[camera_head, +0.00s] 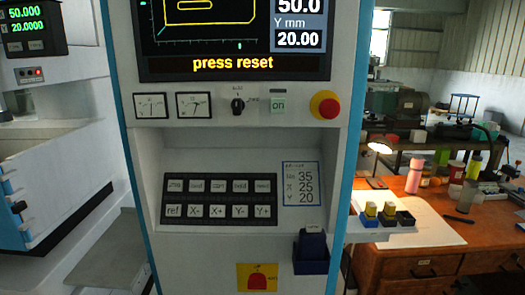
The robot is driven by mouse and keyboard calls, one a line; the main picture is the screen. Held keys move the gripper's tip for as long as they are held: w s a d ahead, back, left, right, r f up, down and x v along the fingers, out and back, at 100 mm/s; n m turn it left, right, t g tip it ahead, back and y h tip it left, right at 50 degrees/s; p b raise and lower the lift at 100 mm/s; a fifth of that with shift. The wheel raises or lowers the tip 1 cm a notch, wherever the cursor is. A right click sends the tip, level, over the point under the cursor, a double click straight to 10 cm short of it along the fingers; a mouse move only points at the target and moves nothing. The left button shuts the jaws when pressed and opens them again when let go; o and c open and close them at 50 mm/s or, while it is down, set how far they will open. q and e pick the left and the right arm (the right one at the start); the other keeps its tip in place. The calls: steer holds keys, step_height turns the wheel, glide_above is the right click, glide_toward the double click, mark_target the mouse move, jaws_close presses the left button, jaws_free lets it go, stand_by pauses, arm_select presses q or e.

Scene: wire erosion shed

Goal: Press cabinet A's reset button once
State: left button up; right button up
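The cabinet (345,150), white with blue edges, fills the middle of the head view. Its screen (233,40) shows "press reset" in orange on a dark red bar. A black keypad (220,201) with two rows of pale keys sits in the recess below. The key at the right end of its top row (265,186) has a small label that seems to read "reset", but it is too small to be sure. No letter A is readable on the cabinet. Neither of my grippers is in view, and nothing covers the keypad.
A dark blue holder (311,262) juts out lower right. A cluttered wooden desk (390,262) stands at right.

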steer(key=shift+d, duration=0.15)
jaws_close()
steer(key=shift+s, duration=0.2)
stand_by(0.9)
